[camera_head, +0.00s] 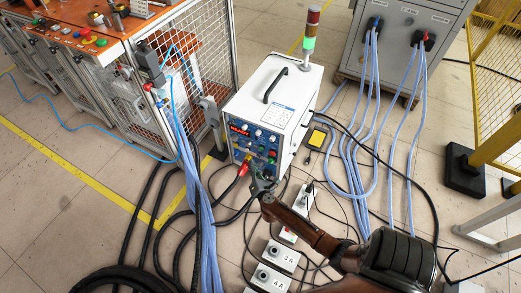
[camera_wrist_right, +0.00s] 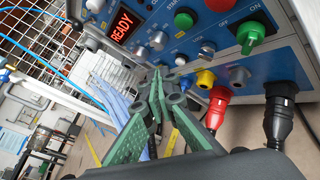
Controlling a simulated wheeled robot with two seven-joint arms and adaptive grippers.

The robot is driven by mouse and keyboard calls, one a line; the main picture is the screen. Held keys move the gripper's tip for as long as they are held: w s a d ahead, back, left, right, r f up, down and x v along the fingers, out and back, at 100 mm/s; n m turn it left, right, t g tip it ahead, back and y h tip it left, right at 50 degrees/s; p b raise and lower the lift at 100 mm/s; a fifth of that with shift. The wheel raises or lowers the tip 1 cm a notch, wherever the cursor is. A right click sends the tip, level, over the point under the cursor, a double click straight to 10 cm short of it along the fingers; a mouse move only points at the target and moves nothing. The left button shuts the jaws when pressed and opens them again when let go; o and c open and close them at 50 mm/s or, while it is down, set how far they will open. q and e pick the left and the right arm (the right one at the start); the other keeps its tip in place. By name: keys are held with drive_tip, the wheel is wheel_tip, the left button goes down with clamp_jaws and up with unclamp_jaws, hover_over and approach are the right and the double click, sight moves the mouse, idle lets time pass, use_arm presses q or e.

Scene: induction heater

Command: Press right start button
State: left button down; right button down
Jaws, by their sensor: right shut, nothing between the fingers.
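The induction heater is a white box (camera_head: 272,97) with a blue control panel (camera_head: 253,143). In the right wrist view its red display (camera_wrist_right: 123,25) reads READY. A round green button (camera_wrist_right: 184,20) sits right of the display, with small partly readable lettering near it; a red button (camera_wrist_right: 218,4) and a green switch knob (camera_wrist_right: 250,38) are further right. My right gripper (camera_head: 262,180) is shut and empty in front of the panel's lower part. In its wrist view the green fingertips (camera_wrist_right: 160,80) are together below the green button; I cannot tell the gap to the panel. My left gripper is not in view.
Red (camera_wrist_right: 216,108) and black (camera_wrist_right: 278,115) cable plugs stick out below the panel, right of the fingers. Blue hoses (camera_head: 201,225) hang on the left. Grey boxes (camera_head: 281,256) and cables lie on the floor. A grey cabinet (camera_head: 405,38) stands behind.

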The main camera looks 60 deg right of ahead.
sight(261, 149)
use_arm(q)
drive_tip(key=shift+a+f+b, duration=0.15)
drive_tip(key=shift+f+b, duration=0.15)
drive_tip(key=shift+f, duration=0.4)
use_arm(e)
drive_tip(key=shift+w+d, duration=0.15)
drive_tip(key=shift+d, duration=1.25)
drive_tip(key=shift+w+d, duration=0.1)
drive_tip(key=shift+d, duration=1.3)
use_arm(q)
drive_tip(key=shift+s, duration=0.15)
use_arm(e)
drive_tip(key=shift+d, duration=0.15)
drive_tip(key=shift+d, duration=0.25)
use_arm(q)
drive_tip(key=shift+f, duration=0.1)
use_arm(e)
drive_tip(key=shift+d, duration=0.5)
drive_tip(key=shift+a, duration=0.2)
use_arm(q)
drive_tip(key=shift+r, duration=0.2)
use_arm(e)
drive_tip(key=shift+a, duration=0.65)
